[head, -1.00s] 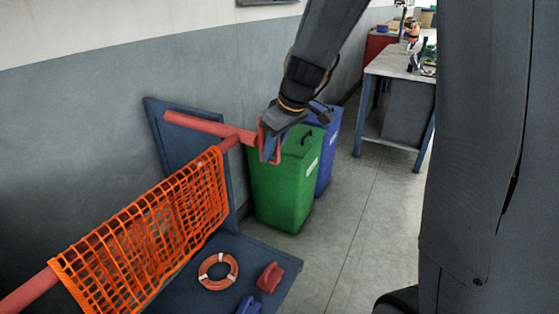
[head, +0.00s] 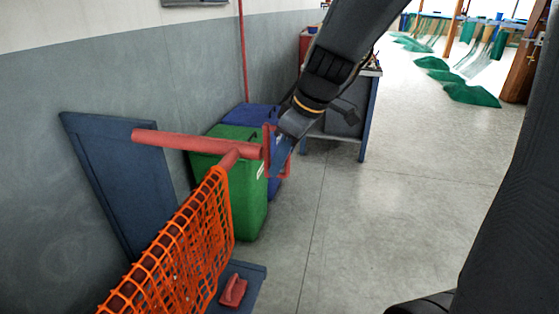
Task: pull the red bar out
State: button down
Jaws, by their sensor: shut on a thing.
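The red bar (head: 195,143) is a T-shaped round tube. One arm reaches left past the top of a blue panel (head: 115,170); another runs down toward the lower left. The orange net (head: 185,245) hangs over that lower arm and hides most of it. At the right end is a red frame-like handle (head: 287,165). My gripper (head: 278,160) is shut on this handle and hides part of it. The far left end of the bar stands in front of the panel.
A green bin (head: 250,195) and a blue bin (head: 262,112) stand behind the bar. A blue workbench (head: 367,115) is beyond them. A red block (head: 233,290) lies on a blue base (head: 255,275) below. Open floor (head: 400,200) lies to the right.

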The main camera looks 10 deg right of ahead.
jog(key=shift+w+d+r, duration=0.15)
jog(key=shift+w+r, duration=0.1)
jog(key=shift+w, duration=0.15)
jog(key=c, duration=1.8)
grip_release()
jog(key=shift+f, duration=0.1)
jog(key=shift+s, duration=0.1)
jog(key=v, duration=0.7)
jog(key=shift+s+r, duration=0.1)
jog(key=shift+r, duration=0.2)
jog(key=shift+f, duration=0.1)
